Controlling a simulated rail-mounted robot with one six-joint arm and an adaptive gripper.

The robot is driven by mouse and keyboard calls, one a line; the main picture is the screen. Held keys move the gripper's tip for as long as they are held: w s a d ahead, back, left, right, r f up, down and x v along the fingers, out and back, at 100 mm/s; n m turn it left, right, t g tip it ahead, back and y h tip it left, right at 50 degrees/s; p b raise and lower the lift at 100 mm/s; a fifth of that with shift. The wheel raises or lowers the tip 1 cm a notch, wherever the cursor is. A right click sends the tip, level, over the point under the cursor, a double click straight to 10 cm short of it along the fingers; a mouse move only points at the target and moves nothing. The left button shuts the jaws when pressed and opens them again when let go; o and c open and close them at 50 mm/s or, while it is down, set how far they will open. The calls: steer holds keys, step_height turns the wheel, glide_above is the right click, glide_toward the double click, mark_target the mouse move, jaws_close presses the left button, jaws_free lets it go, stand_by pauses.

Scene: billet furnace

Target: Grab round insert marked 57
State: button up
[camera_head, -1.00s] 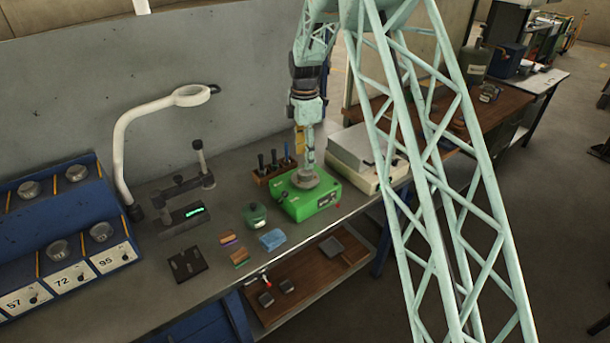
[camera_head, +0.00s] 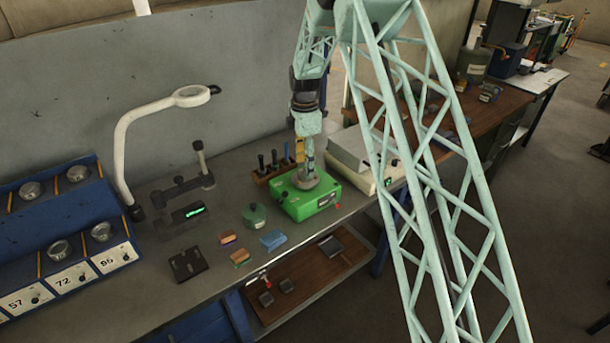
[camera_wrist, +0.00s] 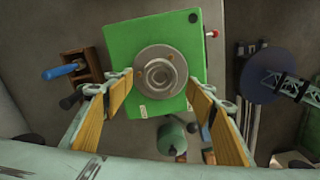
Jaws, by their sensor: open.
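A round grey metal insert (camera_wrist: 160,73) sits on top of a green box-shaped device (camera_wrist: 120,35) on the bench. In the head view the insert (camera_head: 305,180) and the green device (camera_head: 325,198) are below my arm's end. I cannot read a mark on the insert. My gripper (camera_wrist: 158,82) is open and points down, with one finger left and one right of the insert in the wrist view. Whether the fingertips reach down beside it is hard to tell.
A wooden holder with tools (camera_head: 268,174) stands behind the green device. A dark green round container (camera_head: 254,214) and a blue block (camera_head: 273,240) lie left and in front. A light grey boxed instrument (camera_head: 362,155) stands close on the right. A white magnifier lamp (camera_head: 125,150) rises at left.

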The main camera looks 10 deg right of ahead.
steer(key=shift+f, duration=1.35)
steer(key=c, duration=1.3)
